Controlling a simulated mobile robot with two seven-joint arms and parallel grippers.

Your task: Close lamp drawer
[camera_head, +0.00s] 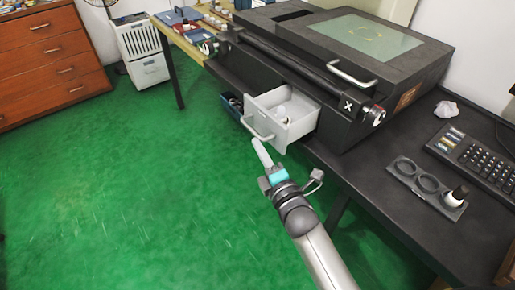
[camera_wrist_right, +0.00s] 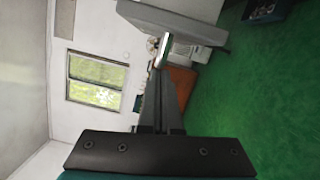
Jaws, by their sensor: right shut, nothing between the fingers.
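The lamp drawer (camera_head: 299,129) is a light grey box pulled out from under the black machine's front edge, with white pieces inside. Its bar handle (camera_head: 257,130) is on the drawer front. My right gripper (camera_head: 259,147) is shut and empty, with its fingertips just below the handle; I cannot tell if they touch. In the right wrist view, the shut fingers (camera_wrist_right: 160,85) point toward the metal handle (camera_wrist_right: 163,50), and the grey drawer front (camera_wrist_right: 195,22) lies beyond. My left gripper is not in view.
The black machine (camera_head: 325,60) with a glass top sits on the dark table (camera_head: 392,215). A ring holder (camera_head: 425,184) and a keyboard (camera_head: 482,158) are at the right. A dark blue bin (camera_head: 232,104) is beside the drawer. Green floor (camera_head: 130,190) is clear at left.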

